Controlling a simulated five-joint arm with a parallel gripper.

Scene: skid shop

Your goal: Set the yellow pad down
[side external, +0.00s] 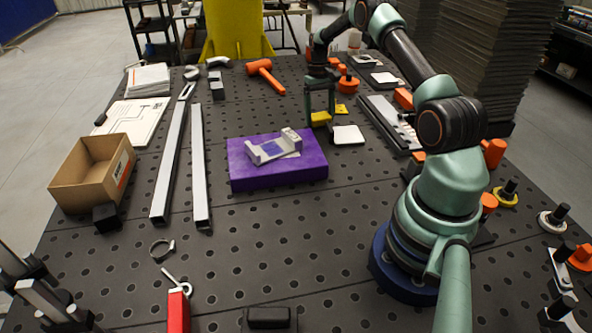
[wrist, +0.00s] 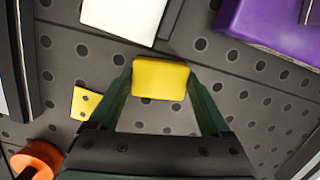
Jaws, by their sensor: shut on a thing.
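The yellow pad (wrist: 161,79) is a small block held between the two dark green fingers of my gripper (wrist: 161,84) in the wrist view. In the side external view the yellow pad (side external: 320,118) sits at the fingertips of my gripper (side external: 320,115), over the far middle of the table. Whether its underside touches the table or hangs above it, I cannot tell. A second flat yellow piece (side external: 341,109) with small holes lies close by on the table; it also shows in the wrist view (wrist: 85,103).
A white square plate (side external: 348,135) lies just in front of the pad. A purple block (side external: 278,174) with a grey bracket (side external: 273,148) stands nearer. An orange mallet (side external: 264,75) lies left of my gripper; an orange round part (side external: 348,84) is beyond it. Perforated table between is clear.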

